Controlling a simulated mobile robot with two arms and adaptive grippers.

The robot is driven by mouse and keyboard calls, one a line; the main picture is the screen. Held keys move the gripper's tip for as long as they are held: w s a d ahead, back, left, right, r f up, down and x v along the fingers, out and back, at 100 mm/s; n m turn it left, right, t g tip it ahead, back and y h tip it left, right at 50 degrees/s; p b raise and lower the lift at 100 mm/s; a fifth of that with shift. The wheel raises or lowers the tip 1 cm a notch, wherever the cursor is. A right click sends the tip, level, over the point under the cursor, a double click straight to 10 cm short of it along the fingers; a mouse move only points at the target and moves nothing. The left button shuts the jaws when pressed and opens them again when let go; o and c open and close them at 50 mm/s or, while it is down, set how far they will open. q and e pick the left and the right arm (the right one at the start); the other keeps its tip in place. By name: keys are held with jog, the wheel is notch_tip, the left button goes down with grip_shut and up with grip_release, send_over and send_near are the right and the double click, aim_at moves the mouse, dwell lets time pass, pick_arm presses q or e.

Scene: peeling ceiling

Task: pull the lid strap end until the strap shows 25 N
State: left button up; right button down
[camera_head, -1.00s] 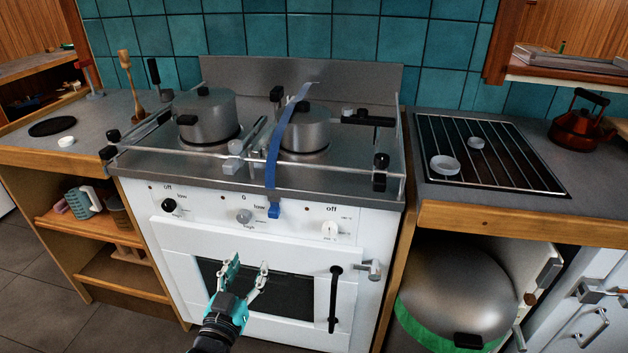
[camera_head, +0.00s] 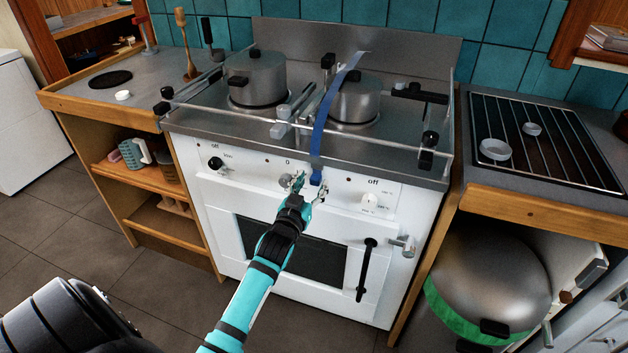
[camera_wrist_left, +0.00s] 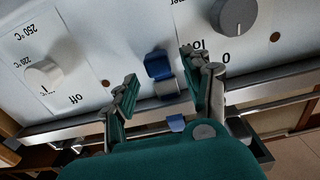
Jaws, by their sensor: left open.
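A blue strap (camera_head: 325,112) runs over the lidded right pot (camera_head: 357,104) on the stove and hangs down the stove's front. Its blue end (camera_head: 316,177) hangs before the white control panel. My left gripper (camera_head: 309,185) is at this end, its fingers open. In the left wrist view the blue strap end (camera_wrist_left: 158,65) shows between the two spread fingers (camera_wrist_left: 157,78), with a gap on the left finger's side. Contact with the right finger cannot be told. No force reading is legible. My right gripper is out of view.
A second lidded pot (camera_head: 255,80) stands left on the stove. A metal rail (camera_head: 300,125) runs along the stove's front edge. Knobs (camera_head: 370,199) and the oven's black handle (camera_head: 366,268) stick out from the front. A large metal vessel (camera_head: 490,275) stands lower right.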

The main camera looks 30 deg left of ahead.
pick_arm(q)
jog(key=shift+x, duration=1.05)
grip_shut()
